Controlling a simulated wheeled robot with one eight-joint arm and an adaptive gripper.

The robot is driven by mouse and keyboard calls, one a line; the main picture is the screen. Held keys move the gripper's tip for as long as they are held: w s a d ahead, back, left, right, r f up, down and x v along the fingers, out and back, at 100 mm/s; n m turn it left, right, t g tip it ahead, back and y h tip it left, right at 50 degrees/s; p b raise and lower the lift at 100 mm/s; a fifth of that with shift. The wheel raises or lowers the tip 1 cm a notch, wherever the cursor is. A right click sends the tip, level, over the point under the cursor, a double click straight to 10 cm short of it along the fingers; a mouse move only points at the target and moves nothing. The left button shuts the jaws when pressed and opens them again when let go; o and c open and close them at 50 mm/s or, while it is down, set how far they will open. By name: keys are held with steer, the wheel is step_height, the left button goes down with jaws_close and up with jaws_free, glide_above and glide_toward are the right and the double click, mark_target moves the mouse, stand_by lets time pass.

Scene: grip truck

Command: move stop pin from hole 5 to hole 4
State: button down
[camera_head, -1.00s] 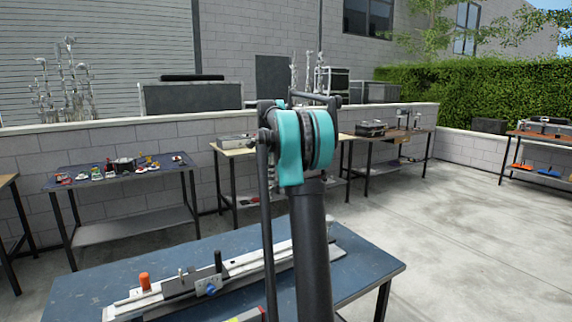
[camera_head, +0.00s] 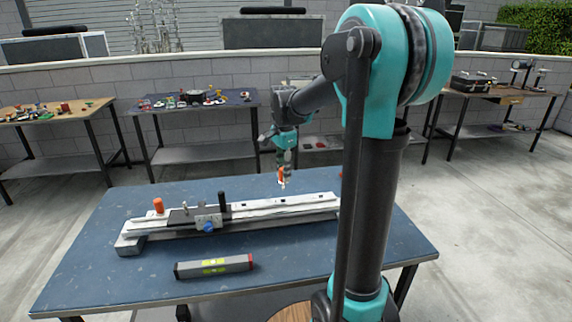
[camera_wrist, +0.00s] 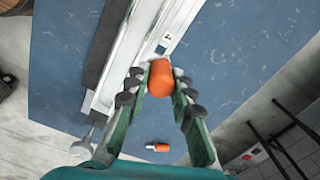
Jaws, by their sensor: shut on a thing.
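My gripper (camera_head: 283,172) is over the back edge of the rail, fingers pointing down. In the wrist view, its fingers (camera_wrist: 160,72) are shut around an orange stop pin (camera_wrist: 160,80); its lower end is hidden. A square hole (camera_wrist: 165,45) shows in the pale rail (camera_wrist: 128,65) just beyond it. In the head view, the long rail (camera_head: 262,212) lies across the table with dark holes along its top. I cannot tell hole numbers or whether the held pin is in a hole.
The carriage (camera_head: 207,217) with a blue knob and black handle sits on the rail's left half. Another orange pin (camera_head: 158,206) stands at the left end. A grey-red level (camera_head: 214,266) lies in front. An orange-and-white pin (camera_wrist: 160,148) lies on the blue table (camera_wrist: 240,45).

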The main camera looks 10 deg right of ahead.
steer(key=shift+f, duration=3.6)
steer(key=c, duration=1.2)
jaws_free()
step_height(320, 180, up, 12)
